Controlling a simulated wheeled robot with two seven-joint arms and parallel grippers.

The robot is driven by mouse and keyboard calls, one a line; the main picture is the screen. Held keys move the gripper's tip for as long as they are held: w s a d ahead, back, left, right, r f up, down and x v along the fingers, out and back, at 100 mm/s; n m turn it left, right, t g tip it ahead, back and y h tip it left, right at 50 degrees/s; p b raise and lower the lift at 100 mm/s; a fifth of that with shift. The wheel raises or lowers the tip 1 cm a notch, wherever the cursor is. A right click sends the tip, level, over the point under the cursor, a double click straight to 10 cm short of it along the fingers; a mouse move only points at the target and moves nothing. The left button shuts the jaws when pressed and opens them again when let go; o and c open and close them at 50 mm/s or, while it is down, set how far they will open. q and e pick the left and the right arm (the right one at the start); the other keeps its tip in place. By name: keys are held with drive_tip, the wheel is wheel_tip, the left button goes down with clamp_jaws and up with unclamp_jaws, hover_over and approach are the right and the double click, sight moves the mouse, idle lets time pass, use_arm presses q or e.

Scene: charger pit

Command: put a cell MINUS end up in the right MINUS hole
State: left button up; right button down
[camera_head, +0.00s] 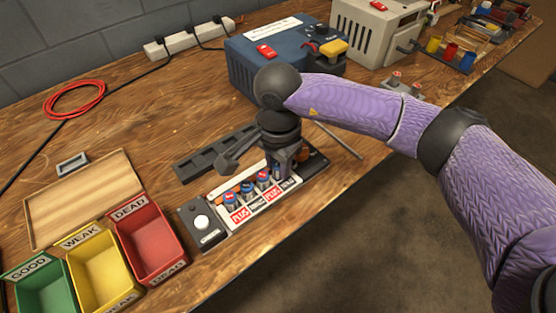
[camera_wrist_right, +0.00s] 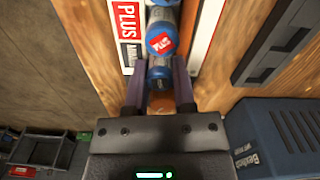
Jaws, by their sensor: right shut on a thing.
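The charger (camera_head: 212,240) lies on the bench with a row of holes labelled PLUS and MINUS alternately. Three blue cells stand upright in its row, the nearest at the left PLUS label (camera_head: 231,201). My right gripper (camera_head: 279,168) points down at the right end of the row, by the right MINUS label (camera_head: 289,183). It is shut on a blue cell (camera_wrist_right: 159,74), upright between its fingers. The neighbouring cell (camera_wrist_right: 161,42) shows a red PLUS mark. The held cell's lower end and its hole are hidden, so I cannot tell how deep it sits. My left gripper is not in view.
Green, yellow and red bins (camera_head: 150,243) marked GOOD, WEAK and DEAD stand at the left front. A dark slotted rail (camera_head: 207,155) lies behind the charger. A blue box (camera_head: 250,65) stands at the back. The bench's front edge runs close to the charger.

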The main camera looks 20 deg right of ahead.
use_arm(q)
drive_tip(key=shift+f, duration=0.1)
use_arm(e)
drive_tip(key=shift+f, duration=0.15)
drive_tip(key=shift+f, duration=0.1)
drive_tip(key=shift+c, duration=1.8)
unclamp_jaws()
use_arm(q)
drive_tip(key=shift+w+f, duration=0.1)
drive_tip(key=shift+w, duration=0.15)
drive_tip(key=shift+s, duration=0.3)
